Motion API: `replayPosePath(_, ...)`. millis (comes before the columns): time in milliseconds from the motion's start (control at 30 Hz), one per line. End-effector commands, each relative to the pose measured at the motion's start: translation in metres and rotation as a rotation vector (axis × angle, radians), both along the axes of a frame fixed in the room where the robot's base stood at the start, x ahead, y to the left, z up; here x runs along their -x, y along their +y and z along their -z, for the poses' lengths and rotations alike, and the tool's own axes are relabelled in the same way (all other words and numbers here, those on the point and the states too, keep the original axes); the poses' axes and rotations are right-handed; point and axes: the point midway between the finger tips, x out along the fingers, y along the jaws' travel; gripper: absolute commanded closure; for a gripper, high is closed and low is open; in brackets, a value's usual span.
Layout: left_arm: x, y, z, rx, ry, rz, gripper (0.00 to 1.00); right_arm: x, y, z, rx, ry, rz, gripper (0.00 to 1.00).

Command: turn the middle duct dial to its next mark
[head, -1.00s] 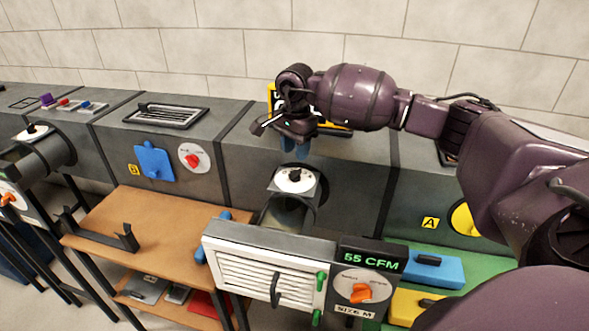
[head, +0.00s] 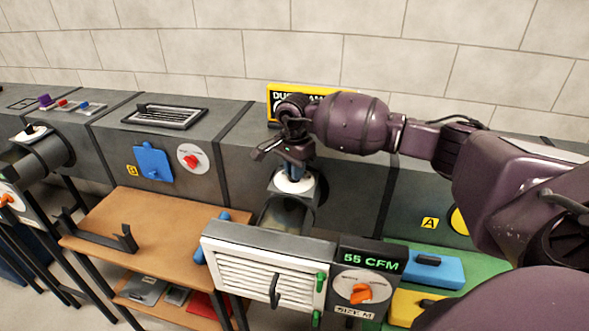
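The middle duct dial (head: 283,186) is a white round dial on top of the dark middle duct pipe (head: 283,216), in the centre of the head view. Its black knob is hidden behind my gripper. My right gripper (head: 295,172) points down onto the dial, its fingers at the knob. Whether the fingers are closed on the knob cannot be made out. A display (head: 371,260) at the pipe's front reads 55 CFM. My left gripper is not in view.
A white louvred grille (head: 262,275) and a panel with an orange knob (head: 361,293) stand in front of the pipe. A yellow sign (head: 285,92) stands behind my gripper. A wooden table (head: 160,225) lies left, holding a black bracket. Another duct with a dial (head: 33,131) is far left.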

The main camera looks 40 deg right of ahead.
Motion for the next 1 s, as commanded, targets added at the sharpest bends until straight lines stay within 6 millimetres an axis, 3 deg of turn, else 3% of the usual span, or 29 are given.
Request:
replayPosePath(100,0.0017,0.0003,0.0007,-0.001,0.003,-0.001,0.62,-0.0001,0.0001,-0.0002,0.0,0.0,0.0,1.0)
replayPosePath(333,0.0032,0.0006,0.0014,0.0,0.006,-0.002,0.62,-0.0003,0.0002,-0.0007,0.0,-0.001,0.033,1.0)
replayPosePath(800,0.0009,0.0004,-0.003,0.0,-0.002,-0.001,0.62,-0.0005,0.0,-0.0023,0.001,-0.003,0.407,1.0)
replayPosePath(1000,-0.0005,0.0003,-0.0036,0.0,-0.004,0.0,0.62,-0.0004,0.0,-0.0018,0.001,-0.002,0.478,1.0)
